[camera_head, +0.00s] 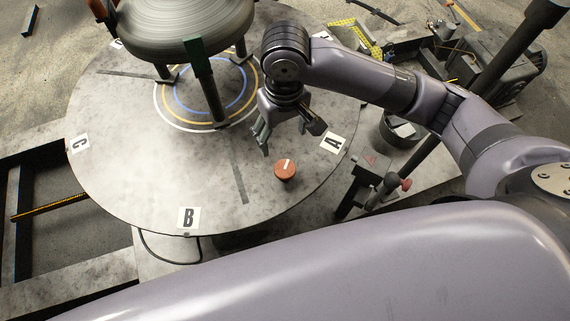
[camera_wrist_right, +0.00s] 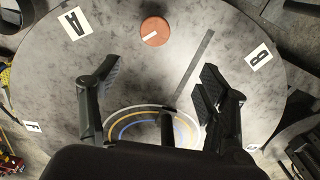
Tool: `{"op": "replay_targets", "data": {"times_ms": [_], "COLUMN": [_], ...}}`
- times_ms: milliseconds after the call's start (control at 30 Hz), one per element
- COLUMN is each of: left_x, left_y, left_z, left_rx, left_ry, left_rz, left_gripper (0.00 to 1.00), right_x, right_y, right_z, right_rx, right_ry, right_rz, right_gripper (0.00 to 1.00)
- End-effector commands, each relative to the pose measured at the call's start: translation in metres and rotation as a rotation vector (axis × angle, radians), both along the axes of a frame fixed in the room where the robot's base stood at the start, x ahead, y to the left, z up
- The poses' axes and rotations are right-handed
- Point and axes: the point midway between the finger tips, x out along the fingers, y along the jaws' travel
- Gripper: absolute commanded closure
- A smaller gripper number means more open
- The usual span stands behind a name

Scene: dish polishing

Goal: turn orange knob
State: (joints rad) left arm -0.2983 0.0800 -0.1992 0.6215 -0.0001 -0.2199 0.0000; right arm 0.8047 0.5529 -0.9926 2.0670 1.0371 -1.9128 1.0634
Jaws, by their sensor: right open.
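The orange knob (camera_head: 285,170) has a white mark on top and sits on the round grey table (camera_head: 110,160), between labels A and B. It also shows in the right wrist view (camera_wrist_right: 155,31), beyond the fingertips. My right gripper (camera_head: 288,140) is above the table, up and left of the knob in the head view, apart from it. In the wrist view its two fingers (camera_wrist_right: 158,82) are spread wide with nothing between them. My left gripper is not in view; a large lilac arm link of mine fills the bottom of the head view.
A round ridged dish (camera_head: 185,30) stands on a legged stand at the back left, over painted rings (camera_head: 172,115). Labels A (camera_head: 332,143), B (camera_head: 188,217) and C (camera_head: 79,144) lie near the table rim. A clamp-like device (camera_head: 368,175) stands right of the table. The tabletop around the knob is clear.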

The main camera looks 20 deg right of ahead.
Motion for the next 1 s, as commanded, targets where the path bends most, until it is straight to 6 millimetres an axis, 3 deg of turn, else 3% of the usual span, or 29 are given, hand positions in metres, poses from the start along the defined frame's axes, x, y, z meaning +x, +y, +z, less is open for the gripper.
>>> {"op": "replay_targets", "data": {"times_ms": [133, 267, 800, 1000], "left_x": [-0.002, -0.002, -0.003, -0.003], "left_y": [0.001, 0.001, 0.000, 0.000], "left_z": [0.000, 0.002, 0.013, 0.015], "left_rx": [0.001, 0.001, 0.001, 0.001], "left_ry": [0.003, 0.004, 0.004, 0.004], "left_rz": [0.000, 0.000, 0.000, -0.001], "left_gripper": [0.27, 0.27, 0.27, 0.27], "right_x": [0.002, 0.001, 0.001, 0.001], "right_y": [-0.007, -0.007, -0.007, -0.006], "right_z": [0.000, -0.016, -0.130, -0.158], "right_rx": [-0.029, -0.029, -0.028, -0.025], "right_ry": [0.011, 0.013, 0.010, 0.009], "right_rz": [-0.021, -0.024, -0.020, -0.019], "right_gripper": [0.31, 0.31, 0.31, 0.31]}}
